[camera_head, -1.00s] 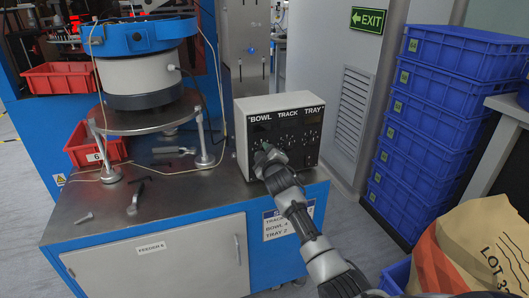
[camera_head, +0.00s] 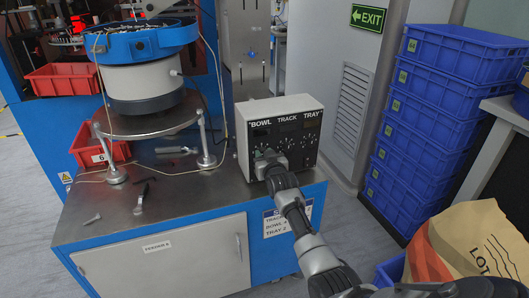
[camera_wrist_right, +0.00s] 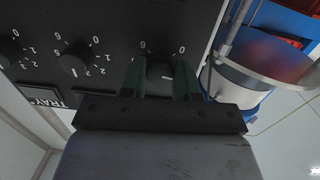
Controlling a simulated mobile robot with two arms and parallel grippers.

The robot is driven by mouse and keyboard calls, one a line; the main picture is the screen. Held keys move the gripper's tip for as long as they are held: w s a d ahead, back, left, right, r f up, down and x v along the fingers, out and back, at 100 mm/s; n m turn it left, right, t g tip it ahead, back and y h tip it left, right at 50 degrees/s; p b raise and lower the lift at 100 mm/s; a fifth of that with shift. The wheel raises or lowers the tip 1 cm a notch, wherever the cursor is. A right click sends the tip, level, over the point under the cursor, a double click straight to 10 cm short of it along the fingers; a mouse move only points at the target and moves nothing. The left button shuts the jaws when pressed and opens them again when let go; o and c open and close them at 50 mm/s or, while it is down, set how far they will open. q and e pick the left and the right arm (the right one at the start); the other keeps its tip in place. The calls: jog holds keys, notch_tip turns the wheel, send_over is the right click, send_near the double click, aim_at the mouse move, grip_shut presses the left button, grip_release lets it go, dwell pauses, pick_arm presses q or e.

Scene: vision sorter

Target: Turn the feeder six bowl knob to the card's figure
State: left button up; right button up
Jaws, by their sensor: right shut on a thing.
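The feeder control box (camera_head: 240,140) stands on the bench, marked BOWL, TRACK and TRAY. My right gripper (camera_head: 266,157) is at the bowl knob, under the BOWL label. In the right wrist view its two fingers (camera_wrist_right: 160,78) are shut on the dark bowl knob (camera_wrist_right: 159,69), one on each side. They hide most of the knob and its pointer; a 6 and a 0 show beside it. The track knob (camera_wrist_right: 76,58) is free. The card (camera_head: 277,222) on the bench's front has lines for track, bowl and tray; its figures are too small to read surely.
The bowl feeder (camera_head: 145,78) stands on a round plate at the left. Blue crates (camera_head: 425,130) are stacked at the right, with a paper sack (camera_head: 475,240) in front.

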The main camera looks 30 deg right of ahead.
jog(key=shift+f+m+t+y+b, duration=0.1)
jog(key=shift+m+t+y+b, duration=0.3)
jog(key=shift+m, duration=5.45)
jog(key=shift+m+t+y, duration=0.2)
jog(key=shift+m+y, duration=0.4)
jog(key=shift+m, duration=5.25)
jog(key=o, duration=0.9)
jog(key=s+p, duration=0.1)
jog(key=s, duration=0.2)
jog(key=s+a, duration=0.1)
jog(key=s, duration=0.3)
jog(key=s+p, duration=0.1)
jog(key=s, duration=0.2)
jog(key=shift+s+a+p, duration=0.3)
jog(key=shift+s+a, duration=0.05)
jog(key=shift+s, duration=0.05)
